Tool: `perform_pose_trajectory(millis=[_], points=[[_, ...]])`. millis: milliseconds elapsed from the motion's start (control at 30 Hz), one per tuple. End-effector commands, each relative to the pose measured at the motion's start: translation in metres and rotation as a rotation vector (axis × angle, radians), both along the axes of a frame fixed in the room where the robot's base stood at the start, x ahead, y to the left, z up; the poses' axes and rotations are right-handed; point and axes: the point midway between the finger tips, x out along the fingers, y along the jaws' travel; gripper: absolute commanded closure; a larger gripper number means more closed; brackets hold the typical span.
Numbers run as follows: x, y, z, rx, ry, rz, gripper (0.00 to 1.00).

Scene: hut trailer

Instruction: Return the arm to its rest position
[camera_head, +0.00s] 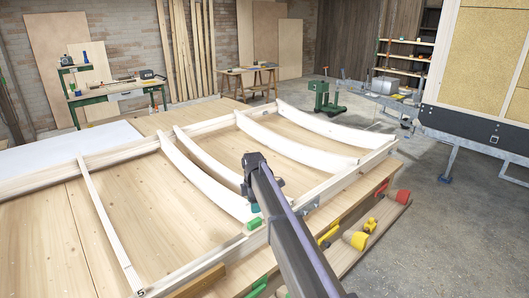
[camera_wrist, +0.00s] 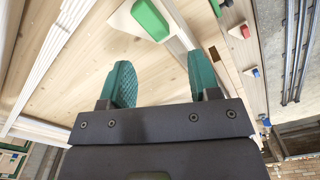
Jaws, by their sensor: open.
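My arm reaches forward from the bottom of the head view over the edge of a large wooden frame. My gripper (camera_wrist: 162,82) shows in the wrist view with its two green fingers apart and nothing between them. In the head view the gripper end is mostly hidden by my arm; a bit of green shows beside it. A green block (camera_wrist: 150,19) lies just beyond the fingers in the wrist view, on a pale wooden piece. Whether the fingers are close to it in height, I cannot tell.
Curved white ribs (camera_head: 292,151) span the wooden frame. Red and yellow clamps (camera_head: 357,240) line its right side on a lower board. A green workbench (camera_head: 115,92) stands at the back left. Grey floor (camera_head: 452,228) is free to the right, below a trailer (camera_head: 480,130).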

Motion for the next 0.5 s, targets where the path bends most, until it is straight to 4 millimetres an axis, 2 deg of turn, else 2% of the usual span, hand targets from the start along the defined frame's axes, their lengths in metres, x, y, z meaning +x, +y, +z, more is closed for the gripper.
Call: perform_pose_trajectory(millis=[33,67,167,200,267,300,400,500], points=[[-0.034,-0.011,0.000,0.000,0.001,-0.185,0.43],[-0.055,-0.022,0.000,-0.001,0.001,-0.332,0.43],[-0.138,-0.076,0.000,-0.002,0.000,-0.868,0.43],[-0.173,-0.100,0.000,-0.002,0.000,-1.071,0.43],[-0.223,-0.133,0.000,-0.001,-0.001,-1.341,0.43],[-0.255,-0.153,0.000,-0.002,-0.001,-1.493,0.43],[-0.322,-0.193,0.000,-0.002,-0.001,-1.746,0.43],[-0.362,-0.218,0.000,-0.003,-0.001,-1.815,0.43]])
